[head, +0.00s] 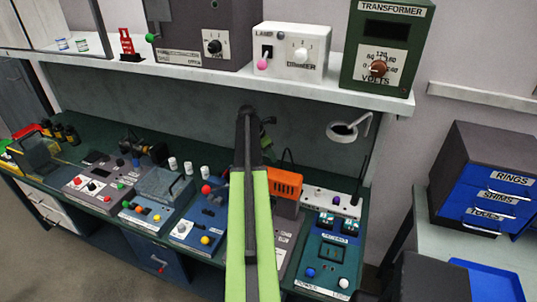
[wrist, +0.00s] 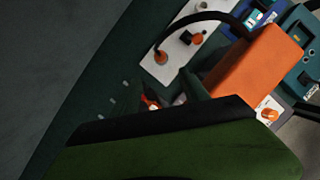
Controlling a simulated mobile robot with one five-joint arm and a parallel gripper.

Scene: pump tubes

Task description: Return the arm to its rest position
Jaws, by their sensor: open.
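My arm rises in the middle of the head view as a green link with a black upper end, upright in front of the bench. My gripper (wrist: 175,135) shows in the wrist view as a large green and black part across the bottom. It is open, and I see nothing held in it. Its fingertips are not clear in the head view, where my arm covers that part of the bench. An orange box (wrist: 255,65) with a black cable lies beyond the gripper in the wrist view; it also shows right of my arm in the head view (head: 286,186).
A shelf (head: 300,78) above the bench holds a lamp dimmer box (head: 291,50) and a green transformer (head: 386,45). Several control panels with coloured knobs cover the bench. A ring lamp (head: 345,130) stands at the right. A drawer cabinet (head: 490,180) is farther right.

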